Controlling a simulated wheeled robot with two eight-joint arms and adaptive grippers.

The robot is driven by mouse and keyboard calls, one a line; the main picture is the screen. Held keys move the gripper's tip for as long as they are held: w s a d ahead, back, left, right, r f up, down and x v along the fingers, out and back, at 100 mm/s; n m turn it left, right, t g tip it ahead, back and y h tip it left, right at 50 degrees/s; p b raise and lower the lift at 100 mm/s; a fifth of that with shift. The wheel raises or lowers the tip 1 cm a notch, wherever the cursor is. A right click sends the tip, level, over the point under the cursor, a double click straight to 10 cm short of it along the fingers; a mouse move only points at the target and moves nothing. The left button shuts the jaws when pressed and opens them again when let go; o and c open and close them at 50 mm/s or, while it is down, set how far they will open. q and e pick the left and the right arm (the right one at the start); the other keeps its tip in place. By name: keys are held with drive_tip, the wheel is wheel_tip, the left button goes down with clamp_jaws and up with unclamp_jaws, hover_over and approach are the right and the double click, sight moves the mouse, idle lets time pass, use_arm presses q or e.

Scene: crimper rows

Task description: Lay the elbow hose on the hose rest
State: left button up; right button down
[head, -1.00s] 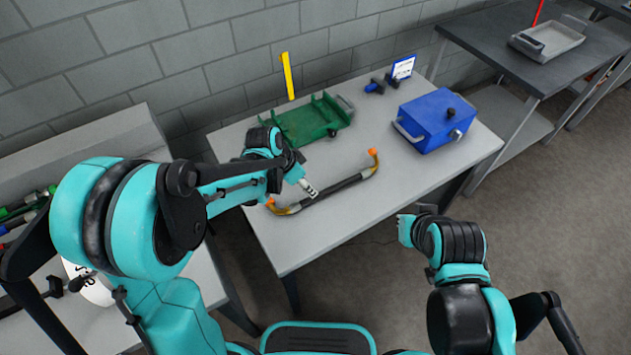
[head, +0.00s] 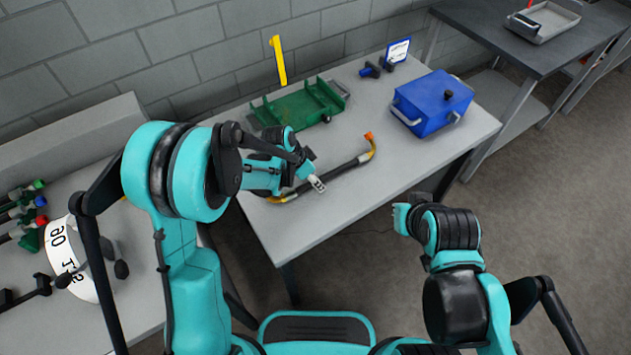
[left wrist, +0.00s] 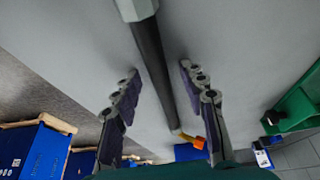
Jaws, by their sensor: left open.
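The elbow hose (head: 340,171) lies on the grey table, a black tube with bent yellow ends and an orange tip at its far right end. My left gripper (head: 318,184) is over the hose's middle-left part. In the left wrist view the left gripper (left wrist: 160,72) is open, with the black hose (left wrist: 152,60) running between its fingers, not clamped. A green tray-like holder with upright posts (head: 298,106), possibly the hose rest, stands behind the hose. My right gripper (head: 400,217) is off the table's front edge; its fingers are too small to read.
A blue box (head: 432,103) with handles stands at the table's right. A small sign (head: 398,50) and dark blue-ended parts (head: 376,68) are at the back. A yellow upright strip (head: 278,60) is behind the green holder. Bare table lies right of the hose.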

use_arm(q)
drive_tip(key=shift+r, duration=0.1)
clamp_jaws()
drive_tip(key=shift+r, duration=0.1)
